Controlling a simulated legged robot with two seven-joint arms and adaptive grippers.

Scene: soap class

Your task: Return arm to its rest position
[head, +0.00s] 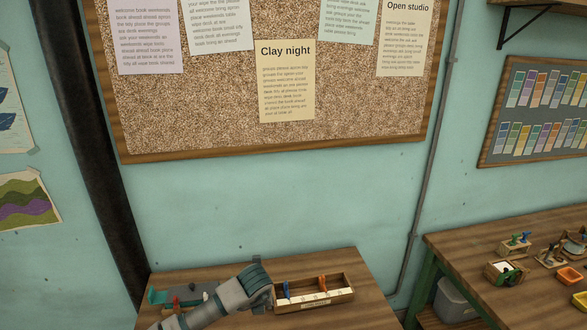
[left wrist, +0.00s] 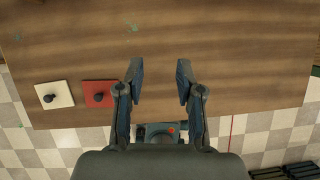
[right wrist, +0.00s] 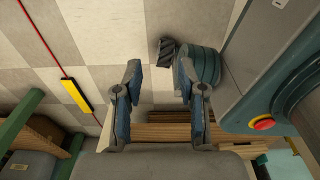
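My left arm (head: 215,303) reaches in over the near wooden table in the head view. Its gripper is mostly hidden there behind the wrist. In the left wrist view my left gripper (left wrist: 160,75) is open and empty above bare tabletop (left wrist: 230,75). My right gripper (right wrist: 157,78) is open and empty in the right wrist view, pointing down at the checkered floor. It is out of sight in the head view.
A wooden box (head: 314,294) with blue and orange-handled items stands right of my left arm. White (left wrist: 54,94) and red (left wrist: 98,93) knobbed squares lie near the table edge. Another table (head: 470,245) stands at right. A green-legged piece (right wrist: 35,130) borders the floor.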

